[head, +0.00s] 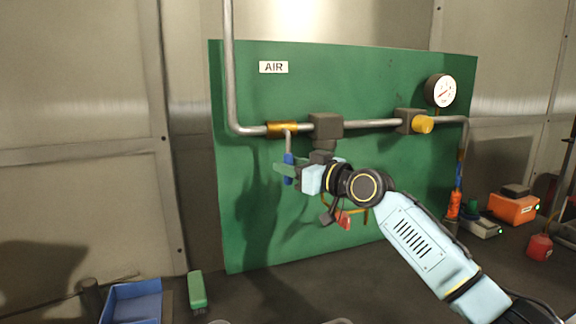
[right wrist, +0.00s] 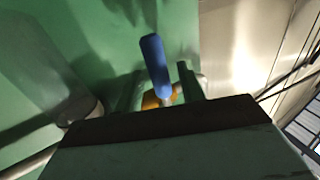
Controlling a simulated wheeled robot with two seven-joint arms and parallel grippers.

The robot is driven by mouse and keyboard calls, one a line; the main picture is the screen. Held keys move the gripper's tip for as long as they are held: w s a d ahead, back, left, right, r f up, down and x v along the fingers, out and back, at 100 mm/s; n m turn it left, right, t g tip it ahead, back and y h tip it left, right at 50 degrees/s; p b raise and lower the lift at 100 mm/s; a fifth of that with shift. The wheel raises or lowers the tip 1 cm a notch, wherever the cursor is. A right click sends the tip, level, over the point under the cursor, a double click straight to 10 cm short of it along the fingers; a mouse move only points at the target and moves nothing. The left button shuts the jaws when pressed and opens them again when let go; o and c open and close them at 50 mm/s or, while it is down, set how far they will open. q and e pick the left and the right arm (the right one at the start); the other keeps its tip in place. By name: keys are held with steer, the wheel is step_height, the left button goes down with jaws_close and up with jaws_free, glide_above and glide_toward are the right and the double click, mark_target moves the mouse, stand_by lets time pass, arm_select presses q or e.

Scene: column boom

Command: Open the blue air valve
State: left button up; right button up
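The air valve is a brass body (head: 283,129) on the grey pipe, below the AIR sign. Its lever hangs down from it, crosswise to the pipe, and ends in a blue handle (head: 288,168). My right gripper (head: 284,170) reaches in from the right at the handle. In the right wrist view the blue handle (right wrist: 155,65) stands between the two green fingers, with a gap visible on the right side. The fingers look open around it; contact on the left cannot be told. The brass body shows partly behind the handle in that view. My left gripper is not in view.
A green panel (head: 240,210) carries the pipe, a dark block (head: 326,126), a yellow knob (head: 422,124) and a gauge (head: 441,90). A red-tagged yellow handle (head: 345,221) sits below my right wrist. A blue bin (head: 133,303) and orange box (head: 513,209) stand on the bench.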

steer(key=shift+w+a, duration=0.45)
steer(key=shift+a, duration=0.05)
jaws_close()
